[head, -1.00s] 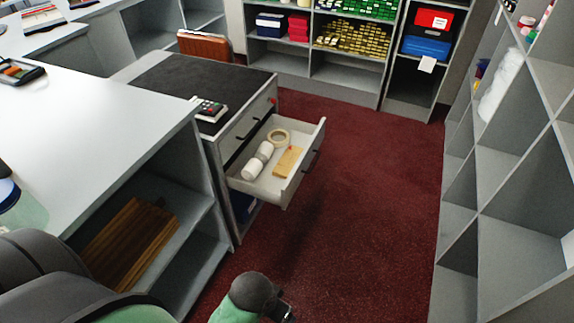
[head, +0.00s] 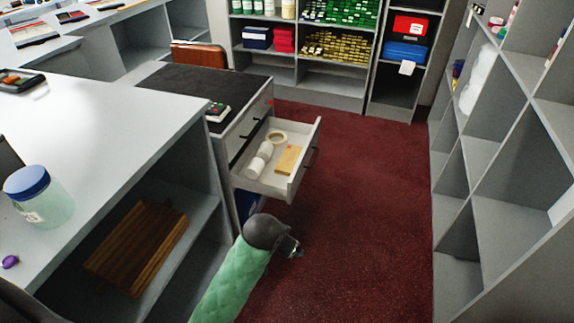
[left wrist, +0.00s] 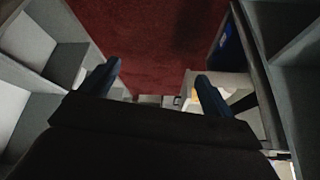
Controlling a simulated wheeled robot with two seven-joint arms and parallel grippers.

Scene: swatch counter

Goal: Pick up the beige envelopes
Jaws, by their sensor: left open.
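The beige envelopes (head: 288,160) lie as a small flat tan stack in the open drawer, on its right side. My left gripper (head: 294,246), at the end of a green-sleeved arm, is over the red carpet, in front of the drawer and apart from it. In the left wrist view its two dark blue fingers (left wrist: 157,72) are spread with nothing between them. A yellowish patch beside the right finger there may be the envelopes (left wrist: 208,97), partly hidden by the finger. My right gripper is out of view.
The pulled-out drawer (head: 303,164) also holds a tape roll (head: 277,137) and white rolls (head: 259,158). A counter (head: 110,130) with a blue-lidded jar (head: 40,197) stands left. Grey cubby shelves (head: 490,165) stand right. Carpet between is clear.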

